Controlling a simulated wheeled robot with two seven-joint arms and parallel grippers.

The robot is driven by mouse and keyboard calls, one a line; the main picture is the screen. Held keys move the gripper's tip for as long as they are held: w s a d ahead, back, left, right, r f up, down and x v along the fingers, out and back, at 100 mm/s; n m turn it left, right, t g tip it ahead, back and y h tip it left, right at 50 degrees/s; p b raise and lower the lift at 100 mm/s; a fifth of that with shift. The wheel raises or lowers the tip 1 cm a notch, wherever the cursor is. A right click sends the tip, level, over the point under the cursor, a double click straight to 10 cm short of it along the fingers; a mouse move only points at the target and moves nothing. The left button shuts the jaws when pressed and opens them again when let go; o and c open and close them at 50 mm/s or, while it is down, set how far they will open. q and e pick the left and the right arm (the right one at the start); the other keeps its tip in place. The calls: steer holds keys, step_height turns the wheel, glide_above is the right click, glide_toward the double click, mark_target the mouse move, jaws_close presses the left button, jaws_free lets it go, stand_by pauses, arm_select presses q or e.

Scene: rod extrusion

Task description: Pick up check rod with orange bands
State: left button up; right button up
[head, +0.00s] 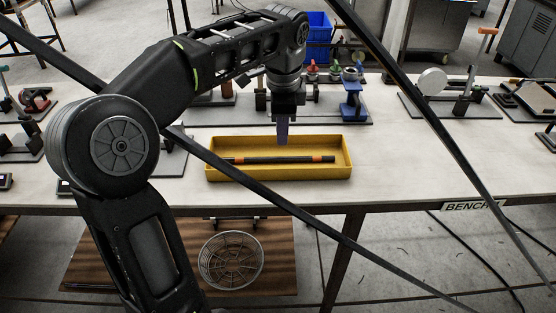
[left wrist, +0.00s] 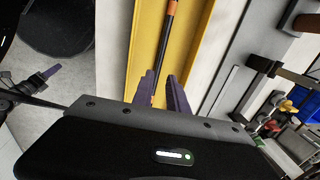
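The check rod (head: 280,160) is thin and black with an orange band near each end. It lies lengthwise in a yellow tray (head: 278,174) on the bench. In the left wrist view, the rod (left wrist: 166,45) runs up the tray (left wrist: 143,45), with an orange band near the top edge. My left gripper (head: 282,133) is above the tray, with purple fingers pointing down over the rod. In the left wrist view its fingers (left wrist: 165,88) are apart with nothing held.
The pale bench (head: 385,180) is clear around the tray's front and right. Behind the tray is a dark board with several colored fixtures, including a blue one (head: 352,92). A blue bin (head: 318,30) stands farther back. A wire basket (head: 230,260) is below the bench.

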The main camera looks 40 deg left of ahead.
mark_target(282, 157)
arm_select(q)
steer(key=shift+w+f, duration=0.1)
steer(key=shift+f, duration=1.15)
steer(key=f, duration=0.5)
steer(key=shift+w+a+f, duration=0.1)
steer(key=shift+w+a, duration=0.15)
steer(key=shift+c, duration=0.5)
jaws_close()
